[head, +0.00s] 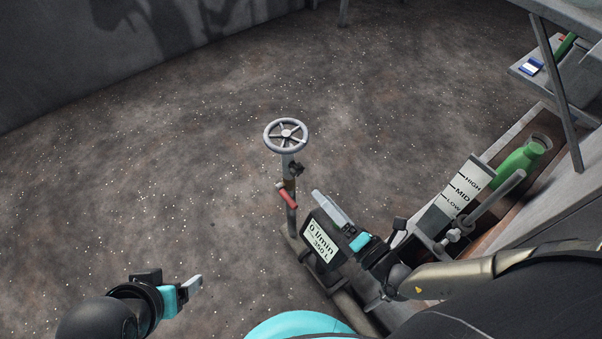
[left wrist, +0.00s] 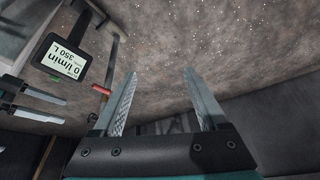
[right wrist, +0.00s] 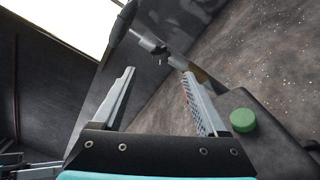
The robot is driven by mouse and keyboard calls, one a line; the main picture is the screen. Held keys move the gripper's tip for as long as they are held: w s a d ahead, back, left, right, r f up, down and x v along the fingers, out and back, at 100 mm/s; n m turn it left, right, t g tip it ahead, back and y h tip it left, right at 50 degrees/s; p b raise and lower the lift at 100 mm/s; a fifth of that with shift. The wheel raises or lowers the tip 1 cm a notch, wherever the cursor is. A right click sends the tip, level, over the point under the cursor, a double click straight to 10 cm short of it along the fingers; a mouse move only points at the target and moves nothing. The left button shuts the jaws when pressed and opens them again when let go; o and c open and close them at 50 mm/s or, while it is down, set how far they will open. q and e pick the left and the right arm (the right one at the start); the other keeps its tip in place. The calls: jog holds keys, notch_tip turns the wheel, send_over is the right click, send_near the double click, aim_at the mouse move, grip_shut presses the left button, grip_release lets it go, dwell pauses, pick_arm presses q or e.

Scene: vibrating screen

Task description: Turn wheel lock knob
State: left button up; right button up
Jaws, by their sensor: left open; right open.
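A grey spoked handwheel (head: 287,135) tops an upright pipe, with a red lever (head: 289,196) below it. A small pale winged knob (head: 454,235) sits beside a grey bar near the level sign; I cannot tell which part is the wheel lock knob. My right gripper (head: 335,215) is open and empty above the flow display, left of the winged knob. My left gripper (head: 195,284) is open and empty over bare floor at lower left. The red lever also shows in the left wrist view (left wrist: 101,89).
A flow display (head: 320,241) reading 0 l/min and 350 L stands below my right gripper. A HIGH/MID/LOW sign (head: 465,187) and a green bottle (head: 518,163) are on the right, near a metal frame. The floor left of the handwheel is clear.

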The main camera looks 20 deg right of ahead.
aim_at(299, 172)
jog(key=b+x, duration=0.1)
jog(key=x, duration=0.7)
jog(key=shift+w+a+f, duration=0.1)
jog(key=shift+w, duration=0.1)
pick_arm(q)
jog(key=shift+w+d+f+m+t+h+b, duration=0.1)
jog(key=shift+w+d+f+t+h, duration=0.15)
jog(key=shift+w+d+t, duration=0.4)
jog(key=shift+w+d+f+m+t+h+b, duration=0.15)
jog(key=shift+w+d+t+h, duration=0.25)
jog(key=shift+w+d, duration=0.25)
jog(key=shift+w+d+f+m+t+h+b, duration=0.1)
jog(key=shift+w+d+f+t+h, duration=0.15)
jog(key=shift+w+d+t, duration=0.45)
pick_arm(e)
jog(key=shift+w+a, duration=0.2)
jog(key=shift+w, duration=0.35)
pick_arm(q)
jog(key=shift+s, duration=0.1)
pick_arm(e)
grip_shut()
